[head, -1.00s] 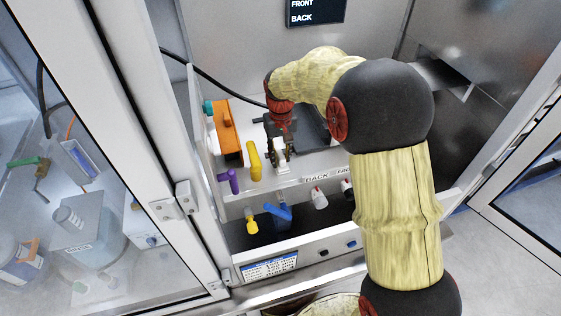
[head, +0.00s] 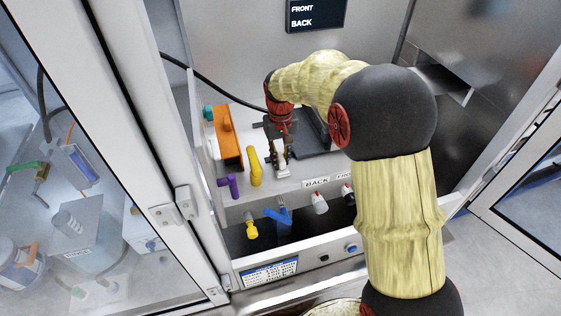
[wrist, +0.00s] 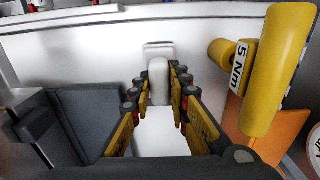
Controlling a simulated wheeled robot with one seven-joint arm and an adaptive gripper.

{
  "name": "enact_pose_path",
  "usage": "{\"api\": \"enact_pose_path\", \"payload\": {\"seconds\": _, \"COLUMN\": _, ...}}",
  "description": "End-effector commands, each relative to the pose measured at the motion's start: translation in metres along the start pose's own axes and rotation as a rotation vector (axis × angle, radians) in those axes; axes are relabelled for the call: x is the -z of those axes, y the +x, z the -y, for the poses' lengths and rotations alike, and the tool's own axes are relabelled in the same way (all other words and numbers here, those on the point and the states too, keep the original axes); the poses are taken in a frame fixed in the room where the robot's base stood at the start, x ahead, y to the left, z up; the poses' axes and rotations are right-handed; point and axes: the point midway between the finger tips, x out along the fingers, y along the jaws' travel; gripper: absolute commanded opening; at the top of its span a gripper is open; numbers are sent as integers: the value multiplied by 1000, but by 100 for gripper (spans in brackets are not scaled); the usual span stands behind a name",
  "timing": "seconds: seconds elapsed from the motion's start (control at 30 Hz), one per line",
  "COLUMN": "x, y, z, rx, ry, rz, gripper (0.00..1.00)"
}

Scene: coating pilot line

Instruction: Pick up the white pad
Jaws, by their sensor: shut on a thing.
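The white pad (wrist: 158,80) is a small pale upright block with rounded edges. In the wrist view it stands between the two fingertips of my gripper (wrist: 160,84), which is shut on it. In the head view my gripper (head: 280,152) points down over the white bench, and the pad (head: 280,172) shows as a small white patch at the fingertips. The fingers hide part of the pad. I cannot tell whether it is clear of the bench.
A yellow tool marked 5 Nm (wrist: 232,70) stands close beside the gripper, with an orange block (head: 229,135) behind it. A purple tool (head: 230,186) is at left. A dark device is at right.

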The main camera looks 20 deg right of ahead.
Motion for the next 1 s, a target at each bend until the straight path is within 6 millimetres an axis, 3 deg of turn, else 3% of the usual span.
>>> {"api": "enact_pose_path", "payload": {"seconds": 0.13, "x": 1, "y": -22, "z": 0, "rx": 0, "ry": 0, "rz": -4, "gripper": 0}}
{"api": "enact_pose_path", "payload": {"seconds": 0.47, "x": -46, "y": -82, "z": -26, "rx": 0, "ry": 2, "rz": -5, "gripper": 0}}
{"api": "enact_pose_path", "payload": {"seconds": 0.7, "x": -89, "y": -102, "z": -49, "rx": 0, "ry": 3, "rz": -4, "gripper": 0}}
{"api": "enact_pose_path", "payload": {"seconds": 1.0, "x": -118, "y": -117, "z": -65, "rx": 0, "ry": 1, "rz": -1, "gripper": 0}}
